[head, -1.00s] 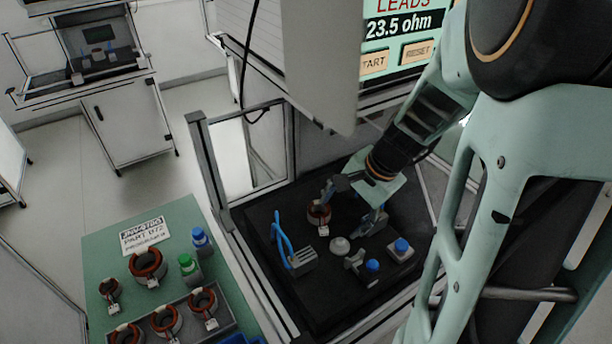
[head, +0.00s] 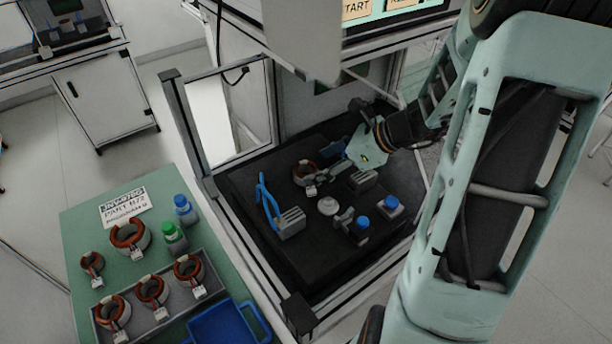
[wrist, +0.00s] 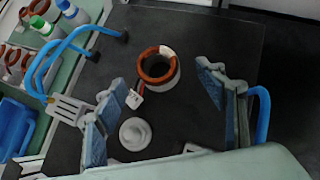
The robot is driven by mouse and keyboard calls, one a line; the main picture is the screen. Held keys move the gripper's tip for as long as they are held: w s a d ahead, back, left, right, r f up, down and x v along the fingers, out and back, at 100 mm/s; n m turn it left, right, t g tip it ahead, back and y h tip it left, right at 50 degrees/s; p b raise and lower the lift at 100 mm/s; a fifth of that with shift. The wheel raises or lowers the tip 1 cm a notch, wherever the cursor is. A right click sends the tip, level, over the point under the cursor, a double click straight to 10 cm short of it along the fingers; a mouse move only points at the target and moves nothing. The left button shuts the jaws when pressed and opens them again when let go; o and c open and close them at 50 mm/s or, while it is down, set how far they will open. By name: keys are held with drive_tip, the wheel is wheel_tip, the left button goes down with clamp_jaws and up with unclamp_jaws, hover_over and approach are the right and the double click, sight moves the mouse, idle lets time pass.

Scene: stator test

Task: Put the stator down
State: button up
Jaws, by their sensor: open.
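The stator (head: 306,172), a ring with copper-coloured windings and a white tag, sits upright on the black test plate (head: 260,180). In the wrist view the stator (wrist: 158,70) stands apart from my fingers, a little beyond and between the two tips. My gripper (wrist: 168,88) is open and empty, with a blue-padded finger on each side. In the head view my gripper (head: 345,143) is at the stator's upper right, and its fingers are partly hidden.
A white round knob (head: 328,206), a grey block with blue cables (head: 291,222) and blue buttons (head: 362,222) stand around the stator. At left, a green table (head: 80,225) holds several other stators, two bottles and a blue bin (head: 225,325).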

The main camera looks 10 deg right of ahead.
sight(305, 170)
drive_tip(key=x, duration=0.5)
drive_tip(key=shift+w+a+f, duration=0.15)
drive_tip(key=shift+a, duration=0.25)
drive_tip(key=shift+c, duration=0.3)
drive_tip(key=c, duration=1.7)
drive_tip(key=shift+o, duration=0.2)
drive_tip(key=shift+r, duration=0.2)
